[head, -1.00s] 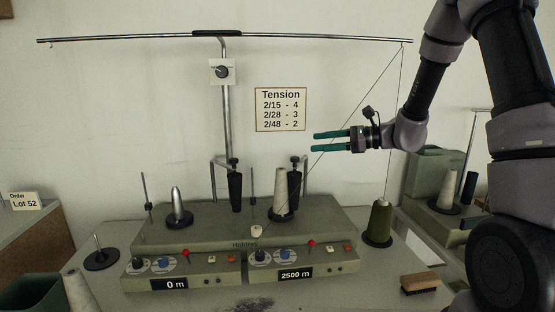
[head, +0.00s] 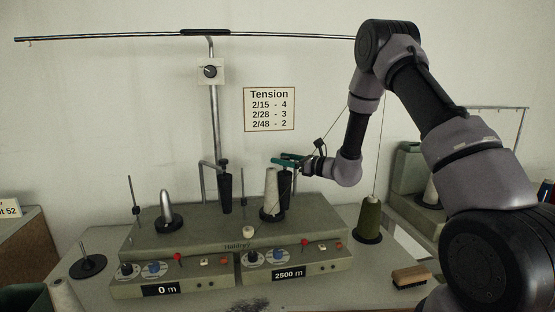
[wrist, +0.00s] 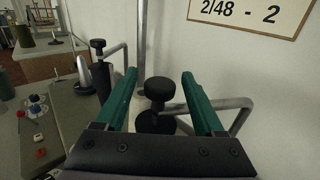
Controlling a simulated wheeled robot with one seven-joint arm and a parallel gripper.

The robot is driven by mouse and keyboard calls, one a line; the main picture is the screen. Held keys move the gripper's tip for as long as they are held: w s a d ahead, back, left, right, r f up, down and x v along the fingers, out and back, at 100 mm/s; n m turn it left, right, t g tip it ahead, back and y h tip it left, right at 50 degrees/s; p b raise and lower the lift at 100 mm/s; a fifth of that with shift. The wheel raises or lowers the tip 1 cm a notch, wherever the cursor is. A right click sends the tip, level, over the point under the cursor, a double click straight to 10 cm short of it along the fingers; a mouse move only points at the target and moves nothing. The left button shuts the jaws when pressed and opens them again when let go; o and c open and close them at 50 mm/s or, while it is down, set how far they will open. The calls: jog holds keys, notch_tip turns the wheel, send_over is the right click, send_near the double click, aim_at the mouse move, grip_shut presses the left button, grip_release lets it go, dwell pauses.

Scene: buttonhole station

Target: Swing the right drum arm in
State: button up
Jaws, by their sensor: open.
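The right drum arm is a bent metal tube (wrist: 238,116) carrying a black drum with a knob on top. In the head view the black drum (head: 286,188) stands upright just right of and behind a cream cone (head: 271,190), on the right half of the grey winder. It looks swung back from the cone; contact is hard to judge. My gripper (head: 279,162) is open at the drum's top and covers its knob. In the wrist view the black knob (wrist: 159,89) sits between the teal fingers, with gaps on both sides.
The left black drum (head: 225,190) stands behind a bare metal cone (head: 167,210). A vertical post (head: 215,130) rises behind the machine. Thread runs down past my gripper to the machine. A green cone (head: 369,220) and a brush (head: 411,276) are at the right.

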jog(key=shift+x, duration=1.15)
grip_shut()
dwell(0.6)
